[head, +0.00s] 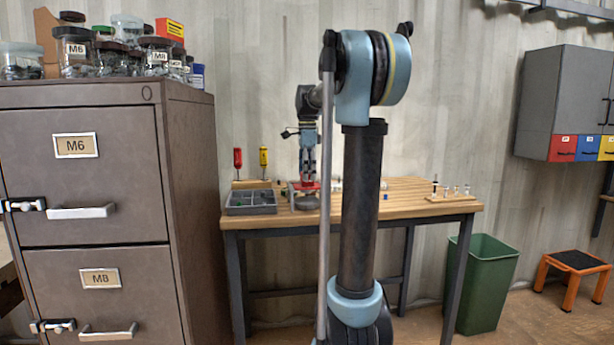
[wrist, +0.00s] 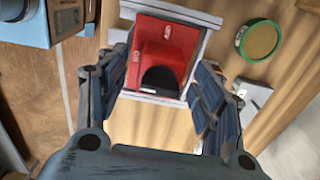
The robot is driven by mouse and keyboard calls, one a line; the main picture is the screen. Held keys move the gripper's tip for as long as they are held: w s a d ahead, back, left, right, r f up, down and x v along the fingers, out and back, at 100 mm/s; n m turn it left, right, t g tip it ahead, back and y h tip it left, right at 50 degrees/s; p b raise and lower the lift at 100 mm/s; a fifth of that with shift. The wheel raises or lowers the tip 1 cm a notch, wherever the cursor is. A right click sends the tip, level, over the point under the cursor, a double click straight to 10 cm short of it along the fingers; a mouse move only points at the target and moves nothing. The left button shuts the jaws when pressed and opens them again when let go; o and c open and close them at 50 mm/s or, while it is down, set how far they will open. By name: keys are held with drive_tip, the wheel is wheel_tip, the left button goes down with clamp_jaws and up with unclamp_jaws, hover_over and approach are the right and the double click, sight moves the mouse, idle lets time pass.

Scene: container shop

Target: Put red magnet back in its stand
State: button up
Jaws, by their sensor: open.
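In the wrist view, a red piece with a dark rounded opening (wrist: 160,68), which looks like the red magnet, lies between my fingers. It sits over a red panel with a pale grey rim (wrist: 208,20), and I cannot tell whether that is the stand. My gripper (wrist: 162,80) is open, with one finger on each side of the red piece; contact cannot be told. In the head view my gripper (head: 308,172) points down over the wooden bench (head: 420,187), just above a small red thing (head: 305,186). My arm column hides part of the bench.
A grey compartment tray (head: 250,209) lies left of my gripper, with red (head: 238,158) and yellow (head: 263,157) handled tools behind it. A small pegged rack (head: 450,196) is at the bench's right. A green-rimmed disc (wrist: 240,36) and blue block (wrist: 25,28) flank the red panel.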

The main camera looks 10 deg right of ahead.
wheel_tip(320, 180, up, 11)
drive_tip(key=shift+r, duration=0.1)
drive_tip(key=shift+s, duration=0.35)
drive_tip(key=s+f+n+t, duration=0.1)
drive_tip(key=s+f+n, duration=0.8)
drive_tip(key=s+f, duration=0.8)
drive_tip(key=s+f+n+t, duration=0.1)
drive_tip(key=s+f+n, duration=0.8)
drive_tip(key=s+f, duration=0.8)
wheel_tip(320, 180, down, 4)
drive_tip(key=shift+f, duration=0.25)
drive_tip(key=shift+w+f, duration=0.2)
drive_tip(key=shift+w, duration=0.25)
